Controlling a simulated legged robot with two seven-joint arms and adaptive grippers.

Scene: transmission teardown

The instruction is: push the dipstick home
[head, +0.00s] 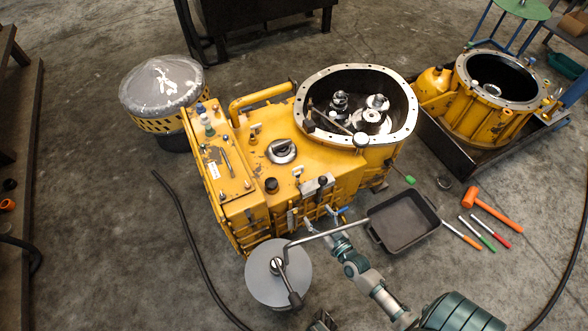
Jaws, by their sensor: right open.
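The yellow transmission housing (318,165) stands on the floor in the middle of the head view. I cannot make out the dipstick for certain. A thin piece with a green end (409,177) sticks out by the housing's right side, and a small blue part (343,210) shows at its front lower edge. My right gripper (337,213) is open, at the end of the arm from the lower right, close to that front edge near the blue part. Whether it touches anything is unclear. My left gripper cannot be made out.
A grey round drum (266,285) with a bent crank rod (318,235) stands close left of my right arm. A black tray (413,232) lies to the right, with an orange mallet (495,211) and several coloured-handled tools beyond. A second yellow housing (455,110) stands at upper right.

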